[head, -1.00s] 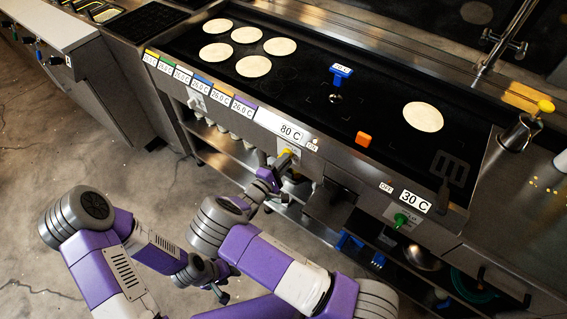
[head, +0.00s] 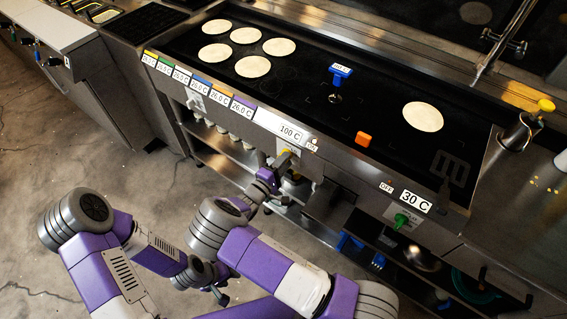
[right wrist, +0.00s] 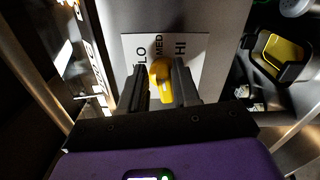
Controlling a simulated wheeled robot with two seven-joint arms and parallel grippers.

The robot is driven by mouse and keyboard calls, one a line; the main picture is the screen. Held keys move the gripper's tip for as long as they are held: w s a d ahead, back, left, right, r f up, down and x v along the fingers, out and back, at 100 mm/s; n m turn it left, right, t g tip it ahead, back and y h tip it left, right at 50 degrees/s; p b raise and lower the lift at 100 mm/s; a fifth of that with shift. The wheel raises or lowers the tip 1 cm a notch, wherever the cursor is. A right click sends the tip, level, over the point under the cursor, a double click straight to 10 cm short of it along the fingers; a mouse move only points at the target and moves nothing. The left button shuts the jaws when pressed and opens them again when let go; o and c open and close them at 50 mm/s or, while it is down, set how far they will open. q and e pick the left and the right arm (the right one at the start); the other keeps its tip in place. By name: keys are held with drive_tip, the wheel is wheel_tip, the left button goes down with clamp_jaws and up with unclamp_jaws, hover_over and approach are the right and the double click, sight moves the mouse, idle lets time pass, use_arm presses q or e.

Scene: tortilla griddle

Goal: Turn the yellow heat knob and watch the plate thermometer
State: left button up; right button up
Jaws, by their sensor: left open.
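The yellow heat knob (head: 284,158) is on the griddle's front panel. In the right wrist view the knob (right wrist: 160,78) sits between my right gripper's fingers (right wrist: 166,88), which look closed on its sides. Its upper end is near MED on the white LO/MED/HI label (right wrist: 192,48). My right gripper (head: 270,176) also shows in the head view, at the panel. The display above the knob (head: 291,134) reads 100 C, beside a lamp marked ON. The blue plate thermometer (head: 341,71) stands on the black plate (head: 300,95); its reading is too small to tell. My left gripper (head: 220,296) is open and empty, low over the floor.
Several tortillas (head: 252,67) lie at the plate's left; one (head: 423,116) lies at the right. A green knob (head: 401,221) is marked OFF, by a 30 C display (head: 416,201). Coloured tags reading about 26 C line the front left.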

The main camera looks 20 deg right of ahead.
drive_tip(key=shift+o, duration=0.7)
drive_tip(key=shift+d+f, duration=0.1)
drive_tip(key=shift+f, duration=0.05)
drive_tip(key=p+v, duration=0.1)
drive_tip(key=v, duration=0.6)
drive_tip(key=shift+s+a, duration=0.2)
drive_tip(key=shift+a, duration=0.05)
